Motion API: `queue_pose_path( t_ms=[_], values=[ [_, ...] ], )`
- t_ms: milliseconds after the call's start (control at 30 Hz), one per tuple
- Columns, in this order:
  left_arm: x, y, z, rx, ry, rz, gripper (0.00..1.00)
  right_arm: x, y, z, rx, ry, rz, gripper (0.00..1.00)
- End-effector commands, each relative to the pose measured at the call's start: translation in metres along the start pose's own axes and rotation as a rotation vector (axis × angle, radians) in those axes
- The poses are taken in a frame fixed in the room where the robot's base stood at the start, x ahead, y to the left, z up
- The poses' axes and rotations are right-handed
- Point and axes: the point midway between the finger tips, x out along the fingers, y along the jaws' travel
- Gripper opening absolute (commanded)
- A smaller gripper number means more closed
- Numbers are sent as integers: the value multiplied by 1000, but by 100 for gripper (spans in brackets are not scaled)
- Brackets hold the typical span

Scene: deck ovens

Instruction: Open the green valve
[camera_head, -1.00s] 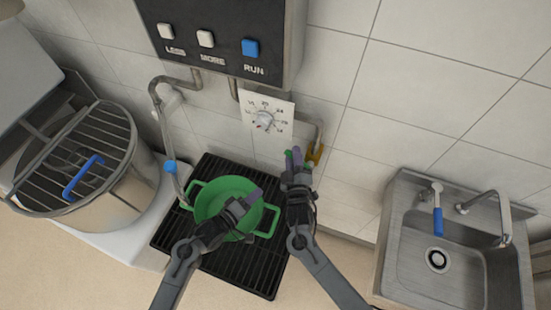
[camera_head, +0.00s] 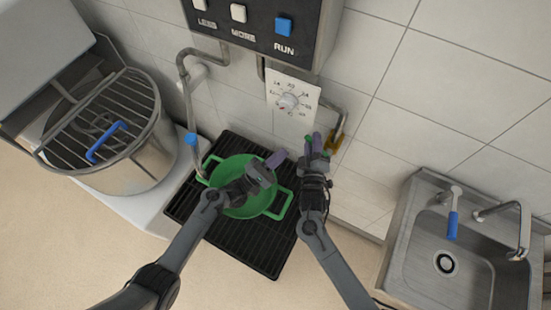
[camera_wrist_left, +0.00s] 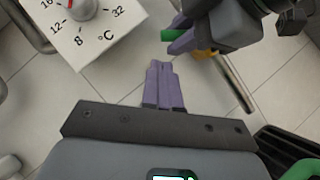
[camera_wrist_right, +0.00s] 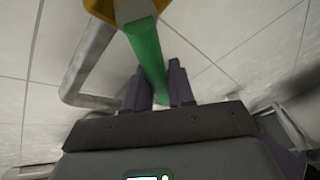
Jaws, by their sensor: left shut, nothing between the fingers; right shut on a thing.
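The green valve handle (camera_wrist_right: 147,55) comes off a yellow valve body (camera_wrist_right: 118,10) on a grey pipe in the right wrist view. In the head view the yellow body (camera_head: 337,137) shows on the wall pipe, with bits of green at my right gripper (camera_head: 317,145). My right gripper's purple fingers (camera_wrist_right: 161,88) are shut around the lower part of the green handle. My left gripper (camera_head: 276,158) is shut and empty above the green pot (camera_head: 236,172). Its purple fingers (camera_wrist_left: 163,84) lie together in the left wrist view, where the right gripper (camera_wrist_left: 180,38) shows with green between its fingers.
The pot stands on a black grill (camera_head: 230,236). A dial plate (camera_head: 291,98) is on the wall left of the valve, under a button panel (camera_head: 255,30). A steel sink (camera_head: 464,240) stands right, a large round kettle (camera_head: 110,140) left.

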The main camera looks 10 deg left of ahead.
Motion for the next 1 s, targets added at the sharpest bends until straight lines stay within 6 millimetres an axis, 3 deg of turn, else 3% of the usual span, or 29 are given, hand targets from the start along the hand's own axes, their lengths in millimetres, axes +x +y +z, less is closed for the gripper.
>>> queue_pose_path(
  t_ms=[200, 400, 1000],
  values=[
    [36, 1, 0, 1, -1, 1, 0, 0, 0, -1, 1, 2, 0, 0],
    [56, 0, 0, 2, 1, 0, 0, 0, 0, -1, 0, 1, 0, 0],
    [67, 1, 3, 13, 0, -6, 0, 0, 0, -1, 0, 1, 0, 0]
  ],
)
